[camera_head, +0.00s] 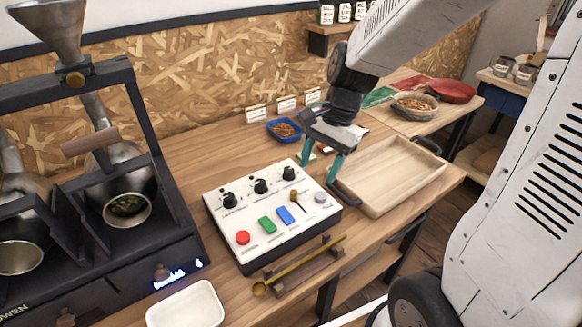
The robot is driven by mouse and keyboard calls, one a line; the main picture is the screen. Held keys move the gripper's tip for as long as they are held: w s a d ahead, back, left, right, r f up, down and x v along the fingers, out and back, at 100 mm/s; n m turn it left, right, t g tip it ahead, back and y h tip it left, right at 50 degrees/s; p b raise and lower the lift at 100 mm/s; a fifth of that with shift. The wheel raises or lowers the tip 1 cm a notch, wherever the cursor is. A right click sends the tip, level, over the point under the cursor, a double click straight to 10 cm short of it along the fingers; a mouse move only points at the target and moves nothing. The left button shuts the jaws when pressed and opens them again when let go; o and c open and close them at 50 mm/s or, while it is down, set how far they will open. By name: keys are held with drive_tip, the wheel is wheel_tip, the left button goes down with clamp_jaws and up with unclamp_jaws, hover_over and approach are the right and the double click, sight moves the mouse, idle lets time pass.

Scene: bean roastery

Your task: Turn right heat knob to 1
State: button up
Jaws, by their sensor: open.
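A white control box (262,216) stands on the wooden table, with three black knobs in a row along its far side: left knob (229,200), middle knob (260,186) and right knob (288,173). The setting marks around the knobs are too small to read. My gripper (318,173) has two teal fingers spread apart, pointing down, with nothing seen between them. It is at the far right of the box, to the right of the right knob and apart from it in the picture. The right knob is in plain view.
The box also has a red button (243,237), green and blue switches and a small lever. A wooden tray (400,178) lies to its right, a blue bean dish (284,130) behind. A dark roaster (170,245) stands left. A scoop on a rest (300,265) lies in front.

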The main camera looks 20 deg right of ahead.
sight(290, 169)
drive_tip(key=w+f+m+t, duration=0.3)
drive_tip(key=w+m, duration=0.8)
drive_tip(key=m, duration=0.2)
drive_tip(key=x, duration=0.7)
drive_tip(key=shift+s+d+f, duration=0.15)
drive_tip(key=shift+s+f, duration=0.1)
drive_tip(key=shift+f, duration=0.05)
drive_tip(key=c, duration=1)
